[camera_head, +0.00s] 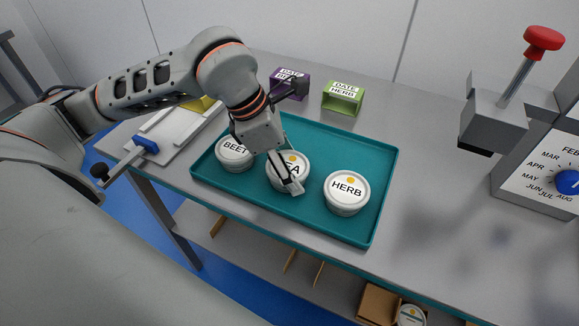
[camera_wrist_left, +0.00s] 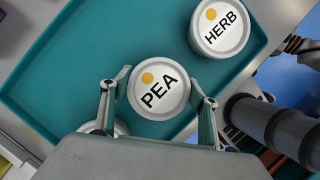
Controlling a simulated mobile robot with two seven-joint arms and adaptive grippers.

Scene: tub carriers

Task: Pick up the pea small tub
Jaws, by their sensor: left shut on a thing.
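The pea small tub (camera_head: 283,184) is a white round tub with a yellow dot on its lid, in the middle of the teal tray (camera_head: 331,229). My left gripper (camera_head: 283,172) reaches down over it from the left. In the left wrist view, the pea small tub (camera_wrist_left: 158,90) sits between the two fingers of my left gripper (camera_wrist_left: 160,97), which are shut on its sides. Part of its lid is hidden by the gripper in the head view. I cannot tell whether it touches the tray. My right gripper is not in view.
The beet tub (camera_head: 234,158) stands left of the pea tub and the herb tub (camera_head: 346,196) right of it, both on the tray. Purple (camera_head: 289,84) and green (camera_head: 343,97) date holders stand behind. A stamping machine (camera_head: 540,150) with a red knob is at right.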

